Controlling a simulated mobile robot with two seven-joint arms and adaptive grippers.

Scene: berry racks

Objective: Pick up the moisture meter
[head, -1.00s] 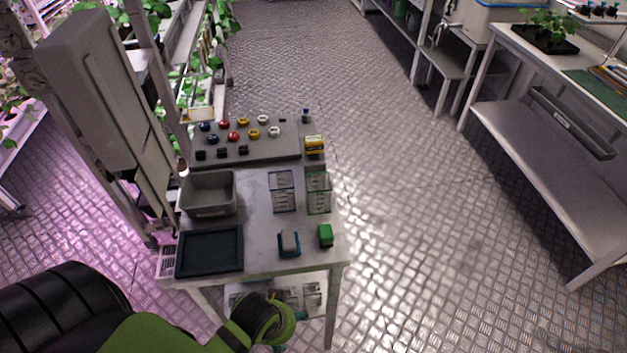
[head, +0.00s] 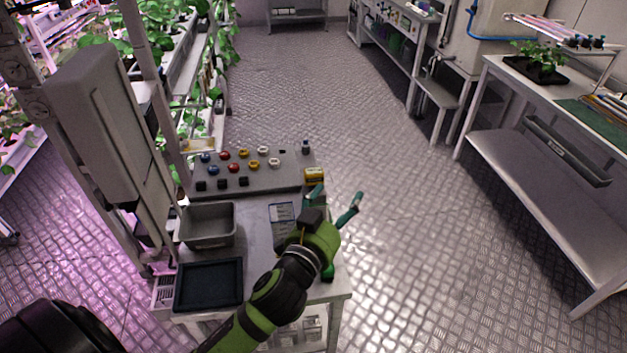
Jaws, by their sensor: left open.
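My left gripper (head: 333,203) is open and empty, with its teal fingers spread above the right edge of the metal cart (head: 255,220). A small yellow and dark box-shaped item (head: 314,175) sits at the right end of the raised grey panel, just beyond the left finger in the picture; it may be the moisture meter, but I cannot read it. A green item (head: 328,273) on the cart's front right is mostly covered by my wrist. The blue holder with a grey piece is hidden behind my arm. My right gripper is not in view.
The raised panel (head: 240,183) carries several coloured knobs and black blocks. A grey bin (head: 208,243) and a black tray (head: 182,303) are on the cart's left. The floor to the right is clear up to the bench.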

